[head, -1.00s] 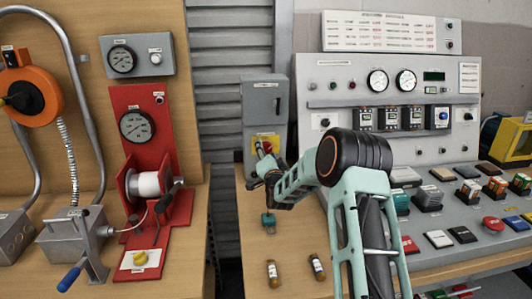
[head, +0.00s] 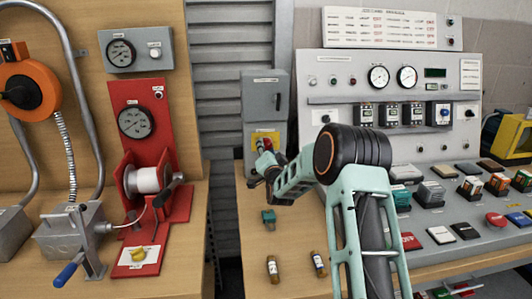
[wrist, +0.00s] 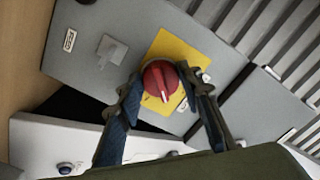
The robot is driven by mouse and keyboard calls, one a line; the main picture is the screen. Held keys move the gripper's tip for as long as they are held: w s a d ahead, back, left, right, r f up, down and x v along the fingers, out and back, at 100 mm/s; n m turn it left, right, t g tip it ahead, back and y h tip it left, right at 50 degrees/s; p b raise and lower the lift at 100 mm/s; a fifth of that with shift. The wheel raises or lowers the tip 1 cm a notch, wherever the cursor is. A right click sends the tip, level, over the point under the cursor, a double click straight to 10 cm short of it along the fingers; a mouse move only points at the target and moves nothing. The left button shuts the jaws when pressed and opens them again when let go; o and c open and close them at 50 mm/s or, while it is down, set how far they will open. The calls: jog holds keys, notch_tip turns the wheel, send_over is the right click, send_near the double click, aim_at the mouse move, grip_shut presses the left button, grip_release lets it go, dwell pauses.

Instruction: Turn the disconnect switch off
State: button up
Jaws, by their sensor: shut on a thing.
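The disconnect switch is a red rotary knob on a yellow plate, on the front of a grey box (head: 256,143). The knob (wrist: 160,80) shows clearly in the wrist view, with a white pointer line toward its lower side. The yellow plate (wrist: 187,52) surrounds it. My gripper (wrist: 160,92) is shut on the red knob, one finger on each side. In the head view my gripper (head: 264,160) is at the box front, and my arm hides part of the knob.
A grey control panel (head: 330,96) with gauges and buttons stands to the right. Two small brown cylinders (head: 273,269) and a teal part (head: 268,218) are on the table. A red winch stand (head: 135,100) is at left.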

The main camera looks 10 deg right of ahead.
jog(key=n+b, duration=0.4)
jog(key=b, duration=0.1)
jog(key=shift+f+b, duration=0.3)
jog(key=shift+b, duration=0.05)
jog(key=n+b, duration=0.4)
jog(key=shift+d+r+n, duration=0.15)
jog(key=shift+n, duration=0.25)
jog(key=shift+b, duration=0.3)
jog(key=o, duration=1.1)
jog(key=shift+o, duration=0.2)
jog(key=shift+r, duration=0.1)
jog(key=s, duration=1.2)
